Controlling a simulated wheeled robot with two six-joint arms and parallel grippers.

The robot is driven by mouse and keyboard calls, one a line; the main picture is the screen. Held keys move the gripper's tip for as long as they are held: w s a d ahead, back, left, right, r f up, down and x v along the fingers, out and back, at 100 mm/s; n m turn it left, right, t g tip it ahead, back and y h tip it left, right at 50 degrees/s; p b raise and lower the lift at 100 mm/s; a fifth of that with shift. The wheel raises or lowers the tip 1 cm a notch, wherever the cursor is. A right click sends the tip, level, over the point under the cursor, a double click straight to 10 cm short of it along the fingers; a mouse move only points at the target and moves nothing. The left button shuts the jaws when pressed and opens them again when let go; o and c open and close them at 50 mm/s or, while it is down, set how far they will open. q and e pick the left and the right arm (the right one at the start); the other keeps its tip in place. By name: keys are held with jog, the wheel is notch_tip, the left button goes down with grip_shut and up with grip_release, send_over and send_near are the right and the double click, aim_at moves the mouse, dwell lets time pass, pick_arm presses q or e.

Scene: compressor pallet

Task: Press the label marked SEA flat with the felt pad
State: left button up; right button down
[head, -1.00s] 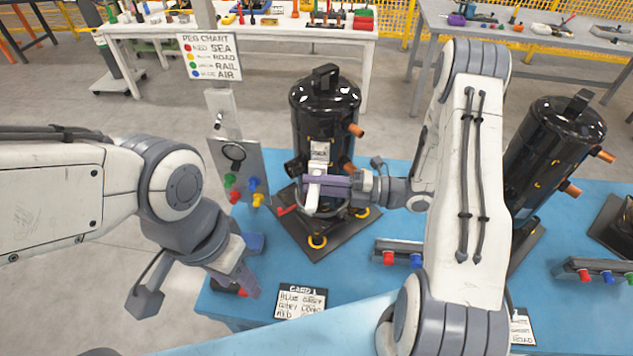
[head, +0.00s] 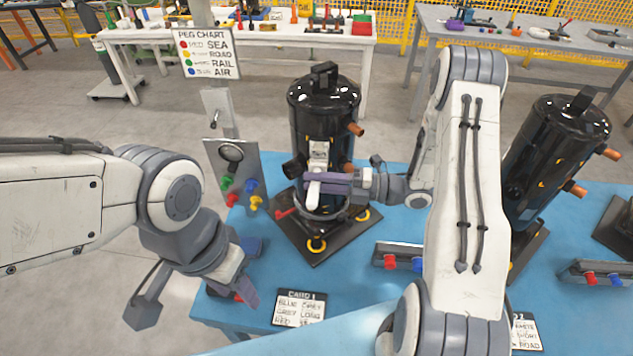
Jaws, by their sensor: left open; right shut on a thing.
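A black compressor (head: 324,105) stands upright on a dark base plate on the blue table. A pale label (head: 319,153) is on its front; its lettering is too small to read surely. My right gripper (head: 322,185) is in front of the compressor, just below the label, and is shut on a whitish tool (head: 313,188), apparently the felt pad. The pad's face is hidden, and I cannot tell whether it touches the compressor. The label is largely uncovered. My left gripper (head: 246,290) is low over the table's left edge, open, away from the compressor.
A peg chart (head: 207,55) hangs on a post above a panel with coloured pegs (head: 243,193). A second black compressor (head: 555,145) stands at right. A card (head: 299,307) and a peg rack (head: 400,256) lie at the front. My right arm crosses the right side.

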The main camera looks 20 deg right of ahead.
jog(key=shift+w+d, duration=0.2)
jog(key=shift+w, duration=0.2)
dwell(0.8)
jog(key=shift+s+a+b, duration=0.25)
jog(key=shift+s+a, duration=0.1)
jog(key=shift+s, duration=0.5)
jog(key=shift+s+a+b, duration=0.25)
jog(key=shift+s+a, duration=0.1)
jog(key=shift+s, duration=0.45)
